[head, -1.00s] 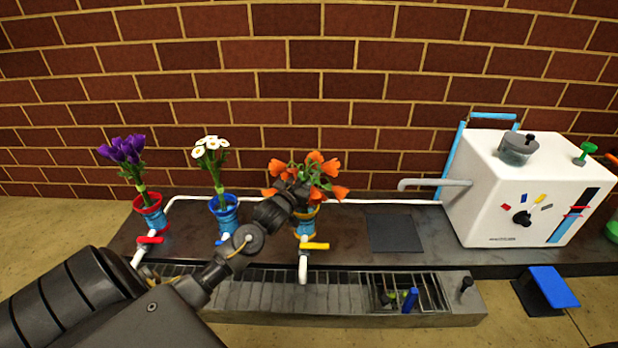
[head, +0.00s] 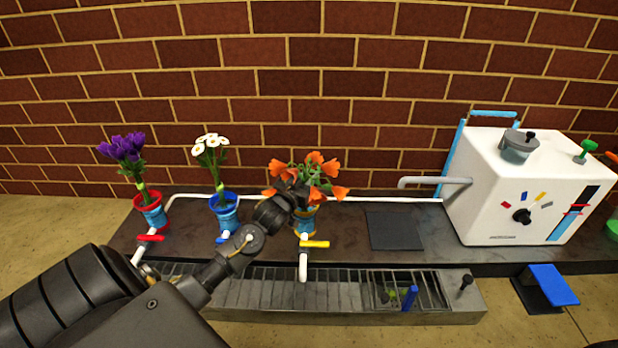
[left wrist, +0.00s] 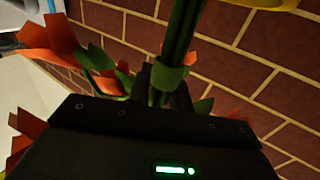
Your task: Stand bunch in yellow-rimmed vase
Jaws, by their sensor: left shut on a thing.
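The orange flower bunch (head: 313,170) is upright at the yellow-rimmed blue vase (head: 308,222). Its blooms are above the rim. My left gripper (head: 295,197) is at the bunch just above the vase, partly hiding both. In the left wrist view, its dark fingers (left wrist: 168,92) are shut on the green stems (left wrist: 182,45), below a green band. A bit of yellow rim (left wrist: 262,3) shows at the top edge there. How deep the stem ends sit in the vase is hidden. My right gripper is not in view.
A red-rimmed vase (head: 152,219) with purple flowers and a blue-rimmed vase (head: 225,216) with white flowers stand to the left. A yellow-handled tap (head: 314,244) is in front. A dark square mat (head: 394,231) and a white machine (head: 520,185) are to the right.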

